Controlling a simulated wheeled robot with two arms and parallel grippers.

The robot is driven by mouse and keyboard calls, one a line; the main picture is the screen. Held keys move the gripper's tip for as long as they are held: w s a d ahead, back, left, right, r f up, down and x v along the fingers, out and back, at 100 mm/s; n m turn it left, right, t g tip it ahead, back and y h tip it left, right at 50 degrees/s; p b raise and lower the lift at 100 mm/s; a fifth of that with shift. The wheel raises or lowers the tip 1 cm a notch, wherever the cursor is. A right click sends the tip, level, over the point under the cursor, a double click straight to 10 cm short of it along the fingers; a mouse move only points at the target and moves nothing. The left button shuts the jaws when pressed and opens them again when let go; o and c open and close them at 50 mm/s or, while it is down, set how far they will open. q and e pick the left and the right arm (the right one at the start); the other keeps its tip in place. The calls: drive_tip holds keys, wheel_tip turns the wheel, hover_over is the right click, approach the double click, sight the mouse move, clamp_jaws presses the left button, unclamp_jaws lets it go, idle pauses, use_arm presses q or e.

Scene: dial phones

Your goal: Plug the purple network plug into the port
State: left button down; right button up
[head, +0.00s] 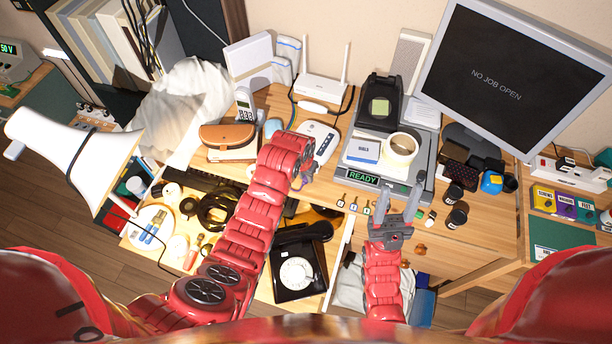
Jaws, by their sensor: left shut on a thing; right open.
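My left gripper (302,178) is at the end of the red arm, over the desk just below a flat white device (319,136). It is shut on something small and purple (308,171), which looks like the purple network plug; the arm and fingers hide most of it. I cannot make out the port at this size. A white router (322,87) with two antennas stands at the back of the desk. My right gripper (402,200) is open and empty, its fingers pointing up beside the desk's front edge, below the grey READY machine (408,184).
A monitor (505,80) stands at the back right. A tape roll (400,150) and a labelled blue-white box (364,150) sit on the grey machine. Small black jars (456,216) stand right of my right gripper. An open drawer holds a black dial phone (298,270).

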use_arm(q)
drive_tip(key=shift+w+d+b, duration=0.3)
drive_tip(key=shift+w+b, duration=0.2)
drive_tip(key=shift+w+d+b, duration=0.25)
drive_tip(key=shift+w+b, duration=0.2)
idle(0.9)
drive_tip(key=c, duration=0.7)
unclamp_jaws()
drive_tip(key=shift+r, duration=0.15)
